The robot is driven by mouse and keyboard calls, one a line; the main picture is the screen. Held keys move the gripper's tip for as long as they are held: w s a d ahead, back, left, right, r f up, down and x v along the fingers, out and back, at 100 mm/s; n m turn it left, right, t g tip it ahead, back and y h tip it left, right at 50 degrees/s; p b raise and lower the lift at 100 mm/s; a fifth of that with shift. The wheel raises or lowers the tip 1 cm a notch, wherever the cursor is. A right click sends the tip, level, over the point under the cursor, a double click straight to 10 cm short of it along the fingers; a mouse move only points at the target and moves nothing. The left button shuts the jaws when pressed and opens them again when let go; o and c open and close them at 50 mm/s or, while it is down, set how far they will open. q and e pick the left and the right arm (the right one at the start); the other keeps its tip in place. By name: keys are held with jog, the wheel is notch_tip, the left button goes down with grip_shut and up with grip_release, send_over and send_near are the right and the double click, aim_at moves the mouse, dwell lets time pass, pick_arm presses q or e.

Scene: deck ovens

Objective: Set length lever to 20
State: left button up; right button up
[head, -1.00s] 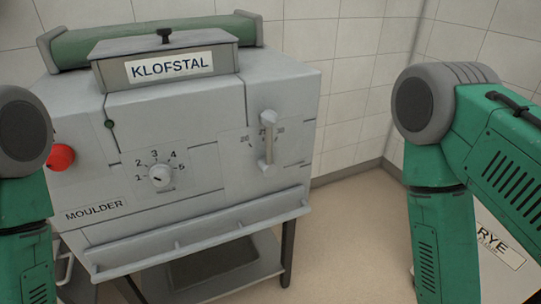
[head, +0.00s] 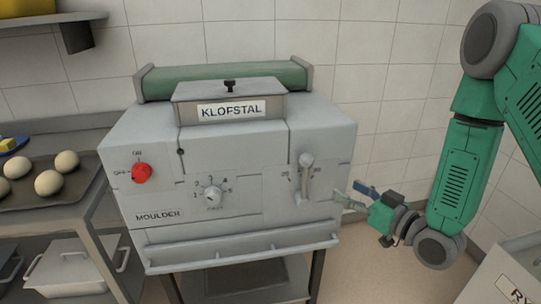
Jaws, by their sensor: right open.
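The length lever (head: 305,178) is a pale upright bar with a rounded knob on the right part of the moulder's front. It stands nearly vertical between small scale marks. A number at its left looks like 20, but the print is small and partly hidden by the lever. My right gripper (head: 348,194) is open and empty, just right of the lever by the moulder's right edge. Its fingers point left toward the lever, and a gap shows between them and it. My left gripper is not in view.
The grey moulder (head: 230,235) also carries a numbered dial (head: 212,195) and a red switch (head: 141,172). A ledge runs along its lower front. A tray with dough balls (head: 50,183) lies at left. A bin marked RY (head: 515,280) stands at lower right.

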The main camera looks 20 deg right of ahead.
aim_at(312, 164)
jog(key=shift+t, duration=0.3)
jog(key=x, duration=0.9)
jog(key=r+x, duration=0.1)
jog(key=x, duration=0.3)
jog(key=shift+w+a+r, duration=0.1)
jog(key=shift+w+a, duration=0.35)
jog(key=shift+w, duration=0.35)
jog(key=shift+d, duration=0.1)
grip_shut()
